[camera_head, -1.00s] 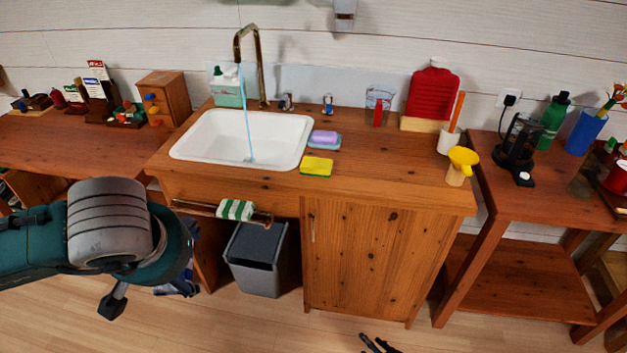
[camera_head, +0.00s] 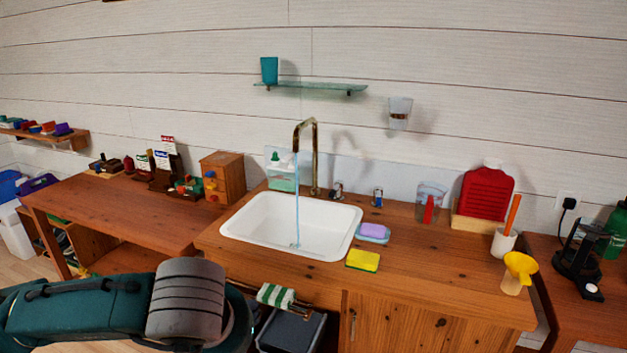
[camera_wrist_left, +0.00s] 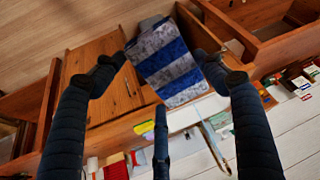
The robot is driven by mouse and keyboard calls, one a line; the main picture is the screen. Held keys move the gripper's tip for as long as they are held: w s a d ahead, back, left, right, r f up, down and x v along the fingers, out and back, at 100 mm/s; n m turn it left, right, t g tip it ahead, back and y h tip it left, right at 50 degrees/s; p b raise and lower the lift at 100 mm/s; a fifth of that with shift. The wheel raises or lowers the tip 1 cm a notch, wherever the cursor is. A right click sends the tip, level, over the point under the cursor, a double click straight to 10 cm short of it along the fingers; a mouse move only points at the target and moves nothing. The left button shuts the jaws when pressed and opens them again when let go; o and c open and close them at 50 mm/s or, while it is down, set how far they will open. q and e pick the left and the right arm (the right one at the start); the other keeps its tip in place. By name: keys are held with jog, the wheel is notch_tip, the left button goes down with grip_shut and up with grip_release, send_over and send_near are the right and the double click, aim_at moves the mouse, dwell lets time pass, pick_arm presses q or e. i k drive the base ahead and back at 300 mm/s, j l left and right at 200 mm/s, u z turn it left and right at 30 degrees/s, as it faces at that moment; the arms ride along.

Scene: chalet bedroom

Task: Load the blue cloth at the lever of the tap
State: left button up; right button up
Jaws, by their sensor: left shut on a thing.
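The blue cloth (camera_wrist_left: 179,75), with blue and grey stripes, hangs between the fingers of my left gripper (camera_wrist_left: 160,62) in the left wrist view, and the gripper is shut on it. In the head view my left arm is at the lower left, and its gripper and the cloth are hidden. The brass tap (camera_head: 315,160) stands behind the white sink (camera_head: 265,224), apart from my arm, with water running from it. Two small handles stand right of the tap: a dark one (camera_head: 337,190) and a blue-marked one (camera_head: 377,197). My right gripper is not in view.
A green-striped towel (camera_head: 275,295) hangs on the rail at the counter's front, above a grey bin (camera_head: 290,332). A purple soap (camera_head: 373,230), a yellow sponge (camera_head: 362,260) and a measuring cup (camera_head: 430,203) stand right of the sink. A soap bottle (camera_head: 281,172) stands behind it.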

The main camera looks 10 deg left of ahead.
aim_at(378, 190)
jog(key=i+j+z, duration=0.15)
jog(key=z, duration=0.3)
jog(key=j+z, duration=0.4)
jog(key=i+j+z, duration=0.15)
jog(key=j+z, duration=0.15)
jog(key=z, duration=0.15)
